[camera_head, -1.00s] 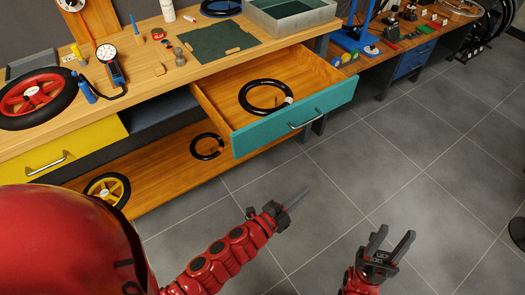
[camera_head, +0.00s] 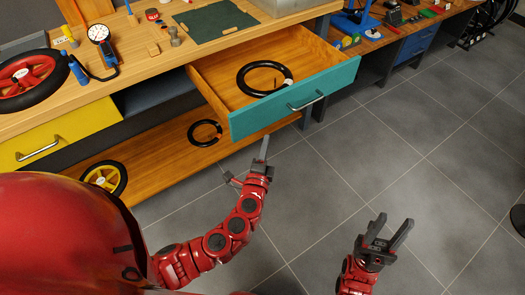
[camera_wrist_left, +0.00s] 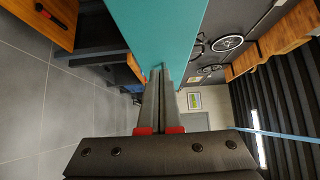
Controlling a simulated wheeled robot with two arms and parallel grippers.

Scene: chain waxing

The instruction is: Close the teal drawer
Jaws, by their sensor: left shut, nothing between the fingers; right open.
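The teal drawer (camera_head: 262,118) is pulled out from the workbench, with a silver bar handle (camera_head: 307,101) on its front and a black ring (camera_head: 264,79) lying inside. My left gripper (camera_head: 264,146) is shut and empty, just in front of and below the drawer front's left part in the head view. In the left wrist view the teal front (camera_wrist_left: 165,30) lies close ahead of the shut fingers (camera_wrist_left: 160,95); I cannot tell if they touch it. My right gripper (camera_head: 389,232) is open and empty over the floor, right of and away from the drawer.
A yellow drawer (camera_head: 60,137) sits left in the bench, apparently closed. Below is a wooden shelf (camera_head: 160,171) with a black ring (camera_head: 204,132) and a yellow wheel (camera_head: 104,178).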

